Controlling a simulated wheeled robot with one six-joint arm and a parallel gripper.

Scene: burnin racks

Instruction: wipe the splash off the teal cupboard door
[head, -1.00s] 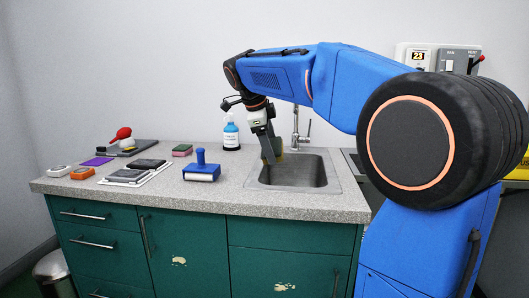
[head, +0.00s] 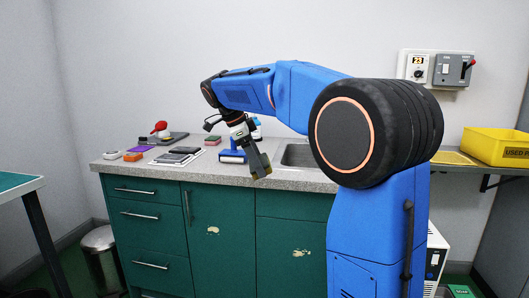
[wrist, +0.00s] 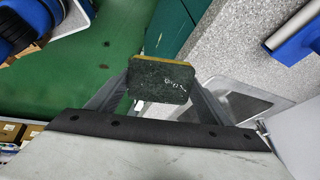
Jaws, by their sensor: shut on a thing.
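The teal cupboard door (head: 220,265) has a small cream splash (head: 213,231) near its upper middle. A second, wider pale splash (head: 301,253) is on the teal front to its right. My gripper (head: 261,170) is shut on a sponge (head: 260,179), held near the counter's front edge, above and apart from the splashes. In the wrist view the sponge (wrist: 160,79) shows a dark green scouring face with pale marks and a yellow edge, between the two fingers. The splashes are not seen in the wrist view.
A steel bin (head: 101,250) stands left of the cupboards. A yellow crate (head: 497,147) sits at right. Green floor lies in front.

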